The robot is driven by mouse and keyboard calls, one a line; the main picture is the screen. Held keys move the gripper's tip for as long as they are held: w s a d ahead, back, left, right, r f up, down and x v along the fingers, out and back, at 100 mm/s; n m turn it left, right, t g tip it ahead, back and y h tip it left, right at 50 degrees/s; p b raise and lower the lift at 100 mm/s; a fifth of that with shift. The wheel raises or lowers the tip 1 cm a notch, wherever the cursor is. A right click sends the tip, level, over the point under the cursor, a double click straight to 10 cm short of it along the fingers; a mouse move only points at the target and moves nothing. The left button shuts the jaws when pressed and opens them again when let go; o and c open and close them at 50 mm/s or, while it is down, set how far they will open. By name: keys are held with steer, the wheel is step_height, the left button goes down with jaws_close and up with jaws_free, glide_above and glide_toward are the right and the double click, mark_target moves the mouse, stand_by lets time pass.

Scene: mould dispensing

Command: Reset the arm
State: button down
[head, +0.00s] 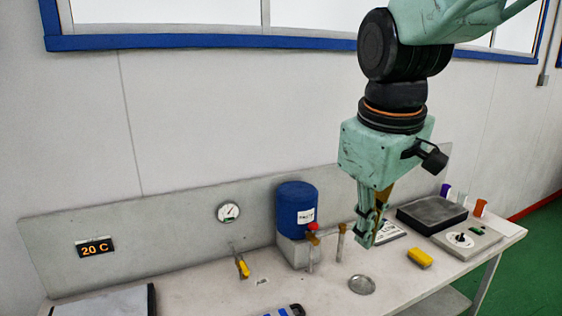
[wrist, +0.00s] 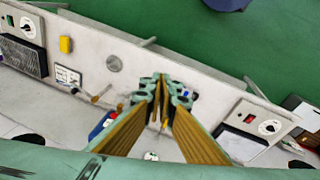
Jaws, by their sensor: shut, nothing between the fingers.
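My gripper (head: 368,238) hangs from the raised arm over the right half of the bench, its fingers pointing down. In the wrist view the two fingers meet at their tips (wrist: 163,78), shut with nothing between them. The gripper looks apart from the bench top (head: 205,290), though its exact height is hard to tell.
A blue tank (head: 297,205) with a red-knobbed tap stands left of the gripper. A round metal dish (head: 362,284), a yellow block (head: 420,258), a black plate (head: 432,214) and a dial box (head: 467,240) are on the bench. A yellow-handled valve (head: 242,267) stands left of the tank.

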steer(key=s+d+f+m+b, duration=0.1)
steer(key=s+m, duration=0.1)
steer(key=s, duration=0.5)
steer(key=s+d+f+m+b, duration=0.1)
steer(key=s+d+m, duration=0.1)
steer(key=s, duration=0.5)
steer(key=s+d+f+m+t+b, duration=0.1)
steer(key=s+d+f+m, duration=0.1)
steer(key=s, duration=0.5)
steer(key=shift+s+m+b, duration=0.2)
steer(key=shift+m+b, duration=0.15)
steer(key=shift+m, duration=0.35)
steer(key=shift+w+d+f, duration=0.1)
steer(key=shift+d, duration=0.05)
stand_by(1.1)
